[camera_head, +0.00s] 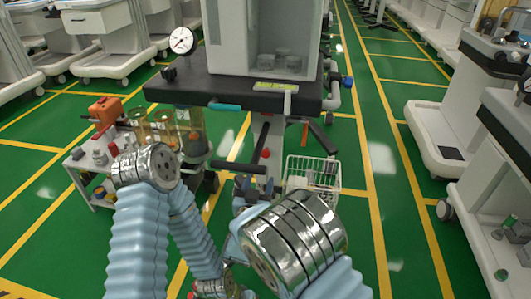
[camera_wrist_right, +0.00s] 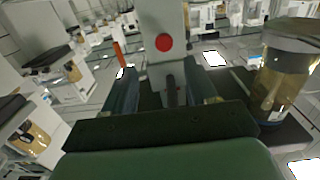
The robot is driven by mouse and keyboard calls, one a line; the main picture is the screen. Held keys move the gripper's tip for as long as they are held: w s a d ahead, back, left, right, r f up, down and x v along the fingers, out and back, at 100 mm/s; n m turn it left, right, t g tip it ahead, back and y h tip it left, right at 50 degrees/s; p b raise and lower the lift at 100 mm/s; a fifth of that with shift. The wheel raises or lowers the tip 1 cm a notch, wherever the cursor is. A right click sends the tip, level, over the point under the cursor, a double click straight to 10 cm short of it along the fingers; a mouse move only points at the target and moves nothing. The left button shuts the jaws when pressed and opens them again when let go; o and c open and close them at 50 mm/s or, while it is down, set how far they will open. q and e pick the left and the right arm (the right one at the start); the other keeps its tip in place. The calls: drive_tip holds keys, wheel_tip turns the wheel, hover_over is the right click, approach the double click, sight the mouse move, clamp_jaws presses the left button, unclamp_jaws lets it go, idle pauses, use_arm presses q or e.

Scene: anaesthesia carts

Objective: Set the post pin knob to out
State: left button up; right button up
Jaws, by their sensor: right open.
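The post pin knob appears to be the red round knob (camera_wrist_right: 164,42) on the front of a pale upright post (camera_wrist_right: 163,73) in the right wrist view. The knob also shows small in the head view (camera_head: 265,153), under the cart's black top. My right gripper (camera_wrist_right: 165,92) is open, its two fingers apart on either side of the lower post as seen in the picture. The knob stands above and beyond the fingertips, apart from them. A dark upright part shows between the fingers. In the head view my right gripper (camera_head: 241,168) is small and partly hidden. My left gripper is not in view.
A clear canister (camera_wrist_right: 285,75) stands close on the right in the wrist view. The cart's black top (camera_head: 240,92) carries a gauge (camera_head: 182,40). A white wire basket (camera_head: 312,174) is right of the post; a laden low trolley (camera_head: 105,160) is left.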

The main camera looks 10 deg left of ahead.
sight(265, 154)
drive_tip(key=w, duration=0.4)
drive_tip(key=w+p, duration=0.1)
drive_tip(key=w, duration=0.8)
drive_tip(key=shift+w+a+r, duration=0.15)
drive_tip(key=shift+a+r, duration=0.2)
drive_tip(key=shift+r, duration=0.05)
drive_tip(key=shift+c, duration=0.3)
clamp_jaws()
